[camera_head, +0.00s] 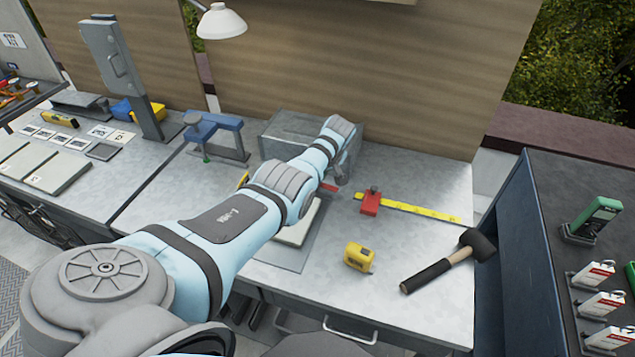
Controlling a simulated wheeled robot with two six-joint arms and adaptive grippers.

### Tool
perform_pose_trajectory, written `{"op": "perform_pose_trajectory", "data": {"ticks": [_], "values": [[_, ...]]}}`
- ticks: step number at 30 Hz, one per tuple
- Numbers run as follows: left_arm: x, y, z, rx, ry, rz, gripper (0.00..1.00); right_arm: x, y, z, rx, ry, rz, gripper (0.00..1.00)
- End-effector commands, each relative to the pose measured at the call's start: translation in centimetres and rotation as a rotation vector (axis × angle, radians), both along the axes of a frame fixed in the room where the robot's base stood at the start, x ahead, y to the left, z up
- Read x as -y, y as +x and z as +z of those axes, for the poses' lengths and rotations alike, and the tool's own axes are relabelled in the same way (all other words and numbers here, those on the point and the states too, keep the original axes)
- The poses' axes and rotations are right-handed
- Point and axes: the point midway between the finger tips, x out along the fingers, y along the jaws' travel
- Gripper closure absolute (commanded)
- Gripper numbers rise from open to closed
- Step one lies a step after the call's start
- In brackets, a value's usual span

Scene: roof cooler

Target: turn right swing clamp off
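One arm, my left, comes in from the lower left and reaches across the bench. Its gripper (341,176) points down just in front of a grey metal box (290,128). The fingers are small and partly hidden by the wrist, so I cannot tell whether they are open or shut. A small red piece (329,187) shows beside the gripper; I cannot tell whether they touch. A red block with a dark knob (370,203) sits to the right, apart from the gripper. I cannot tell for certain which part is the right swing clamp. My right gripper is out of view.
A yellow ruler strip (420,210) runs right from the red block. A yellow tape measure (359,257) and a black-headed mallet (450,262) lie in front. A blue vise-like tool (216,124) stands left of the box. A grey pad (297,238) lies under my arm.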

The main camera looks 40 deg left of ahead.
Motion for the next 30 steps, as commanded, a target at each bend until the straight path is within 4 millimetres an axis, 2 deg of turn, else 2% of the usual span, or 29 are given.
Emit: {"op": "perform_pose_trajectory", "data": {"ticks": [1,9,26,27,30], "values": [[0.0,0.1,-0.6,0.002,0.001,0.027,1.00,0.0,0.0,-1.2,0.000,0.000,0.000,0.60],[0.0,0.1,-0.3,0.000,0.000,0.143,1.00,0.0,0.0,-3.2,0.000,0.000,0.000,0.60],[0.1,0.1,-0.1,-0.002,-0.001,0.177,1.00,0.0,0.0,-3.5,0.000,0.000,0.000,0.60],[0.1,0.1,-0.1,-0.002,-0.001,0.177,0.72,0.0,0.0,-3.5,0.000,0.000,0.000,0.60],[0.1,0.1,-0.1,-0.001,-0.002,0.177,0.57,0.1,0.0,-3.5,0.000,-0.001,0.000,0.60]]}}
